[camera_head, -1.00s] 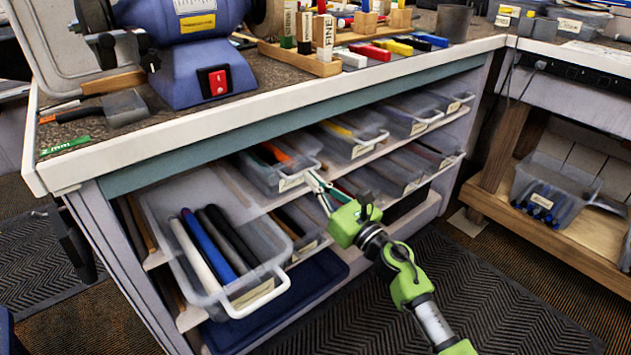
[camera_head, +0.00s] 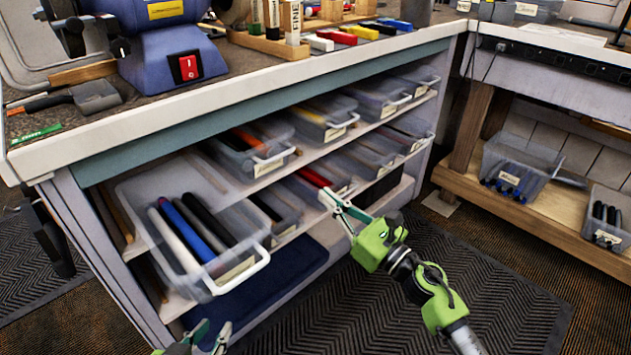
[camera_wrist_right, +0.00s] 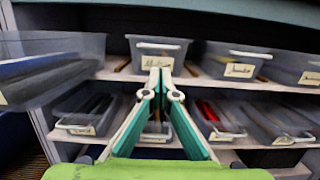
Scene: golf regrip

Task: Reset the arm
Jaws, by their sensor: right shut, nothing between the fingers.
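My right gripper (camera_head: 330,198) is shut and empty, in front of the lower row of bins in the head view. In the right wrist view its fingertips (camera_wrist_right: 165,80) meet in front of the shelves, with no bin held. My left gripper (camera_head: 212,331) shows only at the bottom edge of the head view. Its two fingertips are apart, with nothing visible between them. The rest of the left arm is out of view.
A clear bin (camera_head: 262,262) of white, blue and black grips sticks out from the shelf at left. Other bins (camera_head: 272,163) line the shelves under the workbench (camera_head: 250,80). A wooden shelf (camera_head: 560,222) stands at right. The matted floor (camera_head: 480,270) is free.

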